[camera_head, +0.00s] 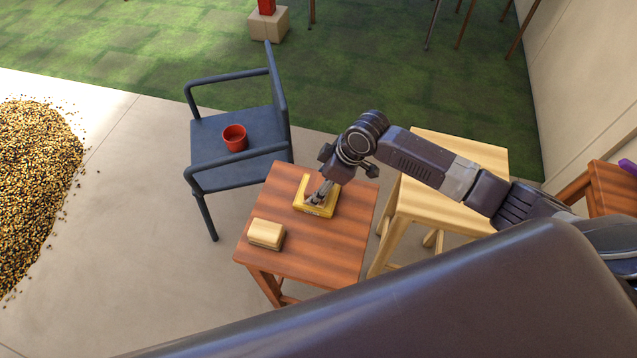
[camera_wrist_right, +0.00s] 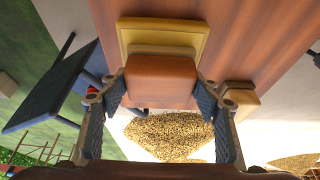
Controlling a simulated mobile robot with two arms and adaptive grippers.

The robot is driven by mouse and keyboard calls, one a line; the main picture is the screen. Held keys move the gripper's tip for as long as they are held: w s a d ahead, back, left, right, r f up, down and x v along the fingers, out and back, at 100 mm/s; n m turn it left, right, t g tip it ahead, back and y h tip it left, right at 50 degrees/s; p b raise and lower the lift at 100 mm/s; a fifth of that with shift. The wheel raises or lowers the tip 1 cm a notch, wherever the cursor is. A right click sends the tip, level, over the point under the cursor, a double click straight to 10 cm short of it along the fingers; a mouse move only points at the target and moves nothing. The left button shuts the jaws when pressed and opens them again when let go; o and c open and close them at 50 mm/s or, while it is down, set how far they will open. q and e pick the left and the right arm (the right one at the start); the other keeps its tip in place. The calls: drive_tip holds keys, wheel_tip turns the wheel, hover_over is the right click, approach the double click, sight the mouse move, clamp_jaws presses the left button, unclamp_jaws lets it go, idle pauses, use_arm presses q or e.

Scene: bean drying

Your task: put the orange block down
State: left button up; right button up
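My right gripper (camera_head: 318,198) points down at a yellow tray (camera_head: 328,212) on the small reddish wooden table (camera_head: 340,247). In the right wrist view, the orange block (camera_wrist_right: 160,82) sits between the two fingers of this gripper (camera_wrist_right: 161,88), which close on its sides. The yellow tray (camera_wrist_right: 128,38), with a paler inside, shows just beyond the block. The block overlaps the tray's near edge in that view; I cannot tell if it touches the tray. My left gripper is not in view.
A pale wooden block (camera_head: 266,234) lies at the table's front left. A blue-grey chair (camera_head: 230,172) with a red cup (camera_head: 235,138) stands to the left. A light wooden stool (camera_head: 420,205) is close on the right. A bean pile (camera_head: 30,175) lies far left.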

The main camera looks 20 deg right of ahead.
drive_tip(key=o, duration=0.5)
drive_tip(key=shift+c, duration=0.2)
drive_tip(key=shift+r, duration=0.3)
drive_tip(key=shift+d+r, duration=0.15)
drive_tip(key=shift+r, duration=0.15)
drive_tip(key=b+v, duration=0.1)
drive_tip(key=v, duration=1)
drive_tip(key=shift+s, duration=0.1)
